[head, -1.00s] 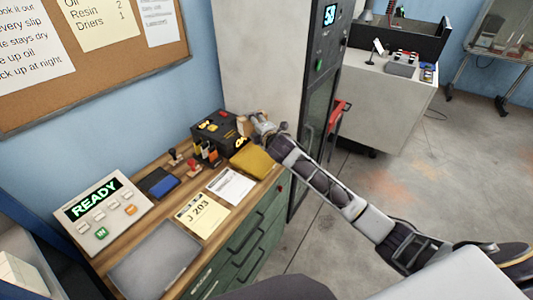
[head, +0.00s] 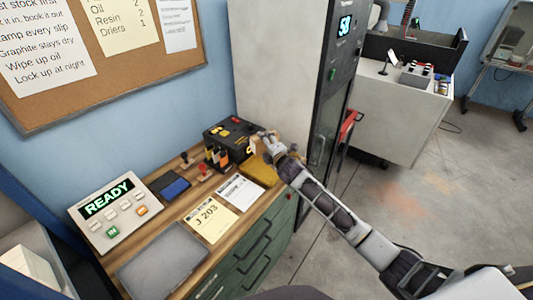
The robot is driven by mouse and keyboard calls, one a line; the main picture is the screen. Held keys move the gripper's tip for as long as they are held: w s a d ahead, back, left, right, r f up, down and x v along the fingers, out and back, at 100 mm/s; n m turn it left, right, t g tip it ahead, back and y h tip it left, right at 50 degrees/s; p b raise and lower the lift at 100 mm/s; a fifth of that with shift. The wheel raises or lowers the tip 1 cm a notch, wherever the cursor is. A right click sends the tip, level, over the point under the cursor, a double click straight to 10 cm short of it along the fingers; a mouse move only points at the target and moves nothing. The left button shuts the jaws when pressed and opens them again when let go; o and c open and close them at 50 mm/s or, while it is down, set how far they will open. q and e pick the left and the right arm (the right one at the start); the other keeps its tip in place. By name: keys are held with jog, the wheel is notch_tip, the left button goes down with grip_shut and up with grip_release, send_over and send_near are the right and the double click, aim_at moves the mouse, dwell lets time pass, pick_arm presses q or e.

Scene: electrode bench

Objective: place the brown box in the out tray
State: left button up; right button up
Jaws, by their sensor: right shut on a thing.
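My right gripper (head: 262,143) is over the far end of the wooden bench, beside the black box and above a mustard-yellow pad. It is shut on a small brown thing (head: 251,147) at its fingertips, which looks like the brown box; the fingers partly hide it. A flat grey tray (head: 162,264) lies empty at the near end of the bench, well away from the gripper. I cannot read a label that marks it as the out tray. My left gripper is not in view.
The black box (head: 229,138) with yellow marks stands close to the gripper. The yellow pad (head: 258,171), stamps, a blue ink pad (head: 174,188), papers (head: 211,218) and the READY panel (head: 115,208) crowd the bench top. A tall grey cabinet (head: 275,70) rises behind.

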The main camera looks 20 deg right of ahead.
dwell(0.3)
jog(key=shift+f, duration=1.9)
jog(key=shift+f+b, duration=0.3)
jog(key=shift+f, duration=0.3)
jog(key=o, duration=1.8)
jog(key=shift+c, duration=0.2)
jog(key=shift+o, duration=0.3)
jog(key=shift+s+f, duration=0.1)
jog(key=shift+f, duration=0.1)
